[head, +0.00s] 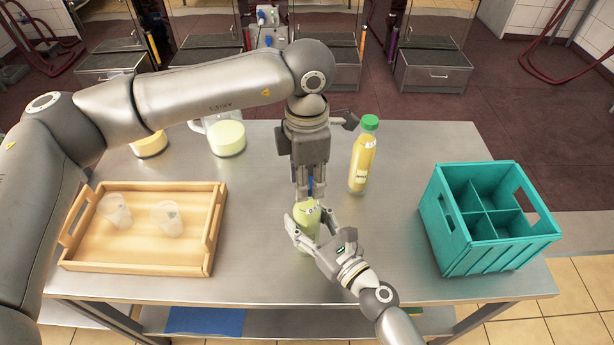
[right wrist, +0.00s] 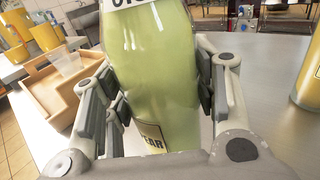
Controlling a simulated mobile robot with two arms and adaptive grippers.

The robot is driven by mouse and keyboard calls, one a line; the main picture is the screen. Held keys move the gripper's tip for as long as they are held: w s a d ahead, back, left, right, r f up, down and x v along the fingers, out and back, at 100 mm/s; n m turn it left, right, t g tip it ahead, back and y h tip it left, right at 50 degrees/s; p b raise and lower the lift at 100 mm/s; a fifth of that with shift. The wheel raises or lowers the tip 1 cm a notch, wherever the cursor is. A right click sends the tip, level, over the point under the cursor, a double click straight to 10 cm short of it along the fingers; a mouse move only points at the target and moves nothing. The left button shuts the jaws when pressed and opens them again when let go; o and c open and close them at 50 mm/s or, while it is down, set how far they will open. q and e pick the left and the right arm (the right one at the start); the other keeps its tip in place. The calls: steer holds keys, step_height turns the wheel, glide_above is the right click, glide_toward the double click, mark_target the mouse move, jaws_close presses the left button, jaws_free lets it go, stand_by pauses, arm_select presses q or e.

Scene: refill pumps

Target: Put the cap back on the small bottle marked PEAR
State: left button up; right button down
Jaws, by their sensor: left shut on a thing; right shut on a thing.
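The small pale green bottle (head: 306,217) stands near the middle of the table, about upright. In the right wrist view the bottle (right wrist: 155,65) fills the middle, and its lower label shows the letters "EAR". My right gripper (head: 312,232) is shut on the bottle's body, with fingers on both sides. My left gripper (head: 309,193) points straight down, directly over the bottle's top, and is shut. A bit of blue shows between its fingers, apparently the cap (head: 310,184), mostly hidden. I cannot tell whether the cap touches the bottle's neck.
A yellow bottle with a green cap (head: 362,160) stands right of my left gripper. A teal divided crate (head: 485,255) is at the right. A wooden tray (head: 140,262) with two clear cups is at the left. Jugs (head: 226,138) stand behind.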

arm_select(q)
steer(key=o, duration=1.1)
steer(key=shift+r, duration=2.25)
steer(key=shift+o, duration=0.4)
step_height(320, 180, up, 4)
steer(key=n, duration=0.6)
steer(key=shift+f, duration=0.25)
